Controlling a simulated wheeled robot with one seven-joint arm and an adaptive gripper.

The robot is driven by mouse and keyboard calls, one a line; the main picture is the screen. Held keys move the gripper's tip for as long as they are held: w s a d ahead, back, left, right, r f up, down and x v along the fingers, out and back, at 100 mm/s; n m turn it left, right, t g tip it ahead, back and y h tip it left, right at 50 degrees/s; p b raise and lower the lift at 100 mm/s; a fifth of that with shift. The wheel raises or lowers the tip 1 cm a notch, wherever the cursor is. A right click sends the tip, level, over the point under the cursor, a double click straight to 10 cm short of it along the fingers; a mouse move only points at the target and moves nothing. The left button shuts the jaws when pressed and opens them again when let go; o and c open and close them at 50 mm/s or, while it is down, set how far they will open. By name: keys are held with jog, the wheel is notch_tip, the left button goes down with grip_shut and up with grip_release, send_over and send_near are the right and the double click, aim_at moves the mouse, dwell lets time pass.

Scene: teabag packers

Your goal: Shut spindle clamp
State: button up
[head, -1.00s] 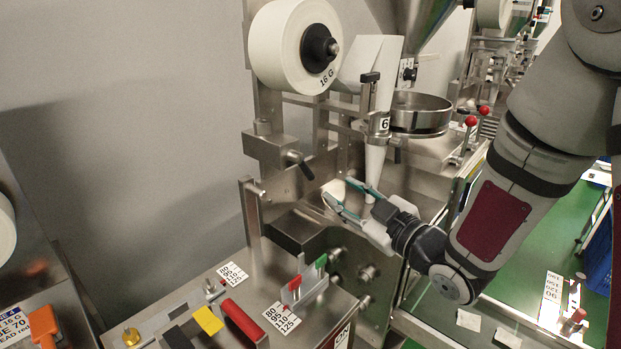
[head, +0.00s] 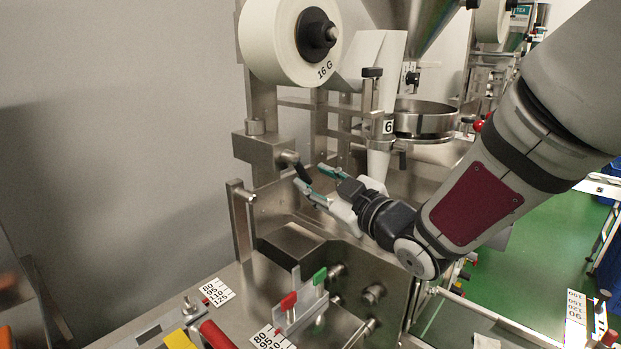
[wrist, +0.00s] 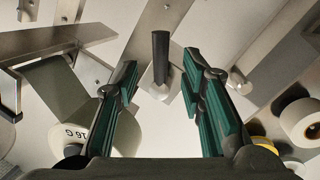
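The spindle clamp is a black lever (head: 301,170) on a round metal boss at the right end of a metal block (head: 262,155), below the paper roll (head: 283,40). It slants down to the right in the head view. In the wrist view, the black lever (wrist: 160,58) stands upright between the fingertips, with clear space on both sides. My gripper (head: 308,175) is open at the lever, with its green-lined fingers spread. It also shows in the wrist view (wrist: 160,65), holding nothing. Whether a finger touches the lever cannot be told.
The "6" labelled forming tube (head: 378,155) and a round metal bowl (head: 425,120) stand close to the right of my gripper. The wall side at left is free.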

aim_at(306, 175)
jog(key=shift+x, duration=2)
jog(key=shift+c, duration=0.5)
grip_shut()
